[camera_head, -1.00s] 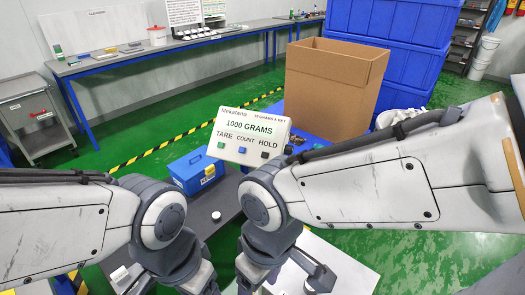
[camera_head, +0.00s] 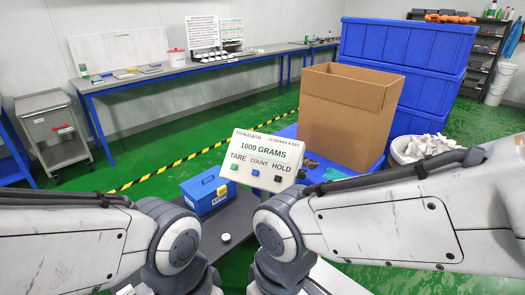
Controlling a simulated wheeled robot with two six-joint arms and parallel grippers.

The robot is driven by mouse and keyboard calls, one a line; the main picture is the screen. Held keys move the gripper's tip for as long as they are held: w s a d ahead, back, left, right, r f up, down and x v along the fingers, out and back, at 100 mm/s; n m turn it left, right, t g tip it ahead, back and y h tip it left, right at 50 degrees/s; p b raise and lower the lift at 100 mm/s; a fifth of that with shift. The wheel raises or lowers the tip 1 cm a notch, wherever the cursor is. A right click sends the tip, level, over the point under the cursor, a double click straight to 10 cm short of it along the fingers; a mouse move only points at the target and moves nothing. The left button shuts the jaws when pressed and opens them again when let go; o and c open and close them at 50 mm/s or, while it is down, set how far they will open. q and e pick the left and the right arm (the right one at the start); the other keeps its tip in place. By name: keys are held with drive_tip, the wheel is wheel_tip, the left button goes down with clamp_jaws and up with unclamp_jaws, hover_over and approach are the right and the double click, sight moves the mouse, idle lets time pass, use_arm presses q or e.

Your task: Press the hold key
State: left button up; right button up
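A white scale display panel (camera_head: 250,146) faces me in the middle of the head view. It reads "1000 GRAMS". Below the reading are three labelled keys: a green one under TARE (camera_head: 234,167), a blue one under COUNT (camera_head: 255,172) and a black hold key (camera_head: 278,178) under HOLD. The hold key is in plain sight, with my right arm's joint a little below it. My arms come in from both sides at the bottom. Both grippers lie below the picture's lower edge, so their fingers are hidden.
A blue toolbox (camera_head: 205,192) stands left of the panel on a dark surface. A large open cardboard box (camera_head: 345,112) stands behind it to the right, near stacked blue crates (camera_head: 405,50). A white bin (camera_head: 420,146) with pale contents is at right.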

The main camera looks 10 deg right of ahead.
clamp_jaws()
idle(1.5)
